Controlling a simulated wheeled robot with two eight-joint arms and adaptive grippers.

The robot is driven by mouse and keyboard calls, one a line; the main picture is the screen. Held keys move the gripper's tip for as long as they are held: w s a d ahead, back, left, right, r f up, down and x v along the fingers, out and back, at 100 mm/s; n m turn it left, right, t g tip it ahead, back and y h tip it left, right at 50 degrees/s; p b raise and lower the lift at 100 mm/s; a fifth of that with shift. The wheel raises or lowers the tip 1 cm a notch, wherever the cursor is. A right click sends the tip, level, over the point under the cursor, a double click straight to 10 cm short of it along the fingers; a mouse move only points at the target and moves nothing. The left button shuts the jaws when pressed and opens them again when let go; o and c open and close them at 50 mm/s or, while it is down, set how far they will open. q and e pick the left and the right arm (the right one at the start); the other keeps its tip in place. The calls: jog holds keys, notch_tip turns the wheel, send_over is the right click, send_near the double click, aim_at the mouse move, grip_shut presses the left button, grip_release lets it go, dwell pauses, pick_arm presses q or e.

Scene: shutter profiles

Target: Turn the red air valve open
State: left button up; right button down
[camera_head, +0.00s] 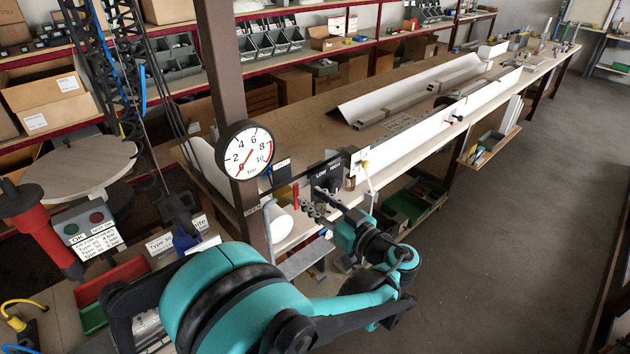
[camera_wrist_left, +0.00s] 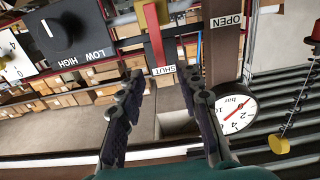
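The red air valve handle (camera_head: 296,196) hangs near the brown post, below and right of the gauge. In the left wrist view the red handle (camera_wrist_left: 155,36) points at the SHUT label (camera_wrist_left: 163,70); the OPEN label (camera_wrist_left: 226,21) is off to the right. My left gripper (camera_head: 317,203) is just right of the handle in the head view. In the left wrist view my left gripper (camera_wrist_left: 162,84) has its fingers spread, with the SHUT label and handle end seen between the fingertips. No contact is visible. My right gripper is not in view.
A black LOW/HIGH knob (camera_wrist_left: 67,30) is left of the handle. A long workbench (camera_head: 330,95) with white profiles runs back right. Open floor (camera_head: 500,230) lies to the right.

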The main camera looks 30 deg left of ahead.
aim_at(297, 188)
pick_arm(q)
jog(key=x, duration=0.7)
jog(key=shift+a, duration=0.1)
grip_shut()
